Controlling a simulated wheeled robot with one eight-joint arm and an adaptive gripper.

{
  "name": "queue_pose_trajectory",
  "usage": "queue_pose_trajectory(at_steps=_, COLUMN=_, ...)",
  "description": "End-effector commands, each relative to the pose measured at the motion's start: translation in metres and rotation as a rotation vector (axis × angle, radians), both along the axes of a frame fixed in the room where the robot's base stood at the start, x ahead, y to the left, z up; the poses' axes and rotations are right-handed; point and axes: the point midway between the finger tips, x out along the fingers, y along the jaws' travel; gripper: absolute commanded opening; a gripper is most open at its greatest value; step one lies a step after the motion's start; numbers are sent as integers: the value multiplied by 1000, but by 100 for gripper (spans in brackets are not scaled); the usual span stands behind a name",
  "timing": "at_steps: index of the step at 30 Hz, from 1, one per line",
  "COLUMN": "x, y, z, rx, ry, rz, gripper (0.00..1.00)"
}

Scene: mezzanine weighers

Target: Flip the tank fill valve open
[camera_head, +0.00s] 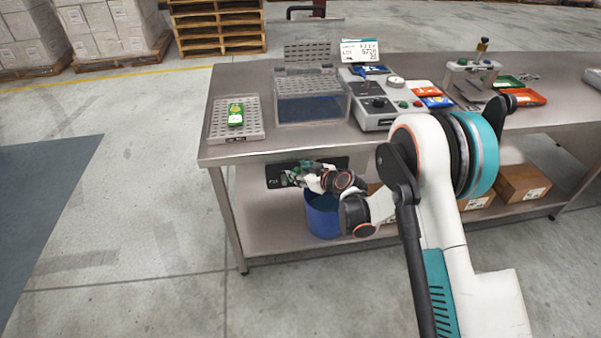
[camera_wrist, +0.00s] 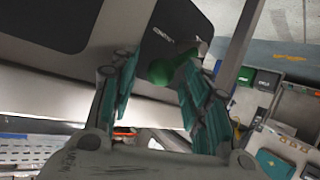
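A black panel (camera_head: 272,175) hangs below the front edge of the steel table. My gripper (camera_head: 297,176) is in front of this panel and hides part of it. In the wrist view the dark panel (camera_wrist: 105,22) carries a small white label, and a green rounded handle (camera_wrist: 160,72) stands out from it. I take the handle for the valve; its exact position is hard to tell. My gripper's fingers (camera_wrist: 155,78) are apart, with the handle between or just beyond their tips. Contact cannot be made out. A clear tank (camera_head: 310,108) with blue liquid stands on the table above.
A blue bucket (camera_head: 322,222) stands on the lower shelf just below my gripper. The table edge (camera_head: 270,150) is close above. A perforated tray (camera_head: 220,128) with a green packet, a grey control box (camera_head: 378,120) and several coloured trays are on top. Cardboard boxes (camera_head: 522,184) sit at right.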

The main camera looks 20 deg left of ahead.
Motion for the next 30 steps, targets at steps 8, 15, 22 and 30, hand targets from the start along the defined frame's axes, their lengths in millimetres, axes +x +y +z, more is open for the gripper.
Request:
queue_pose_trajectory(at_steps=8, x=-1, y=-1, z=0, rx=0, ry=0, rz=1, gripper=45)
queue_pose_trajectory(at_steps=15, x=-11, y=-21, z=12, rx=0, ry=0, rz=-1, gripper=45)
queue_pose_trajectory(at_steps=22, x=-32, y=-58, z=33, rx=0, ry=0, rz=-2, gripper=45)
queue_pose_trajectory(at_steps=30, x=-49, y=-88, z=50, rx=0, ry=0, rz=-1, gripper=45)
